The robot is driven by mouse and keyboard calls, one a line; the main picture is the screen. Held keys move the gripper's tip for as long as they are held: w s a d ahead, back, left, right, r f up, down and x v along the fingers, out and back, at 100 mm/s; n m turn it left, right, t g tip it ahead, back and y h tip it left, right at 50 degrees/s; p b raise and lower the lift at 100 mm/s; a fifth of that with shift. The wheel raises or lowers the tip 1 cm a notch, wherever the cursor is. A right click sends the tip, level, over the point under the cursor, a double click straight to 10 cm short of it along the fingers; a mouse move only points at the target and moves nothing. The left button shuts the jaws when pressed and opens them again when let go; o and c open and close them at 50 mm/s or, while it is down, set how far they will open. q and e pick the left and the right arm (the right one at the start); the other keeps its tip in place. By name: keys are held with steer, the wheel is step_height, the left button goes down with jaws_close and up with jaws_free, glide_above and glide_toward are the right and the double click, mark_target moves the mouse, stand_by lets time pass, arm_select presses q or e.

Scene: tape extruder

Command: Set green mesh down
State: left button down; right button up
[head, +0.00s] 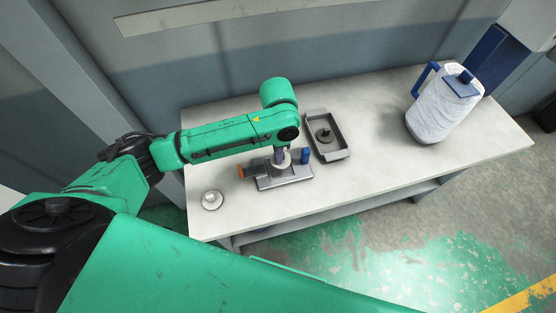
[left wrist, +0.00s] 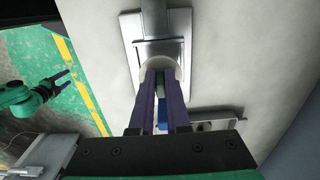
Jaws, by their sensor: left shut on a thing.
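My left gripper (head: 281,157) reaches down over a grey metal device (head: 297,175) on the white table. In the left wrist view, its two purple fingers (left wrist: 161,74) are shut on a small dull-green piece (left wrist: 160,84), which I take to be the green mesh. The fingertips are at the mouth of a pale round cup (left wrist: 161,62) on the metal device. Whether the green piece touches the cup I cannot tell. In the head view the green mesh is hidden by the gripper. My right gripper (left wrist: 61,80) shows at the left of the wrist view, its fingers apart and empty.
A blue block (head: 305,156) stands at the device's right end and an orange knob (head: 241,172) at its left. A grey tray (head: 342,154) holds a dark round part (head: 324,136). A small silver dish (head: 212,200) lies left. A white, blue-lidded jug (head: 437,112) stands right. Free table lies between tray and jug.

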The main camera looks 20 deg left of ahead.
arm_select(q)
step_height(320, 180, down, 4)
steer(key=shift+f, duration=0.1)
steer(key=shift+f, duration=0.1)
steer(key=c, duration=0.9)
jaws_free()
step_height(320, 180, up, 12)
steer(key=shift+r, duration=0.15)
steer(key=shift+s, duration=0.1)
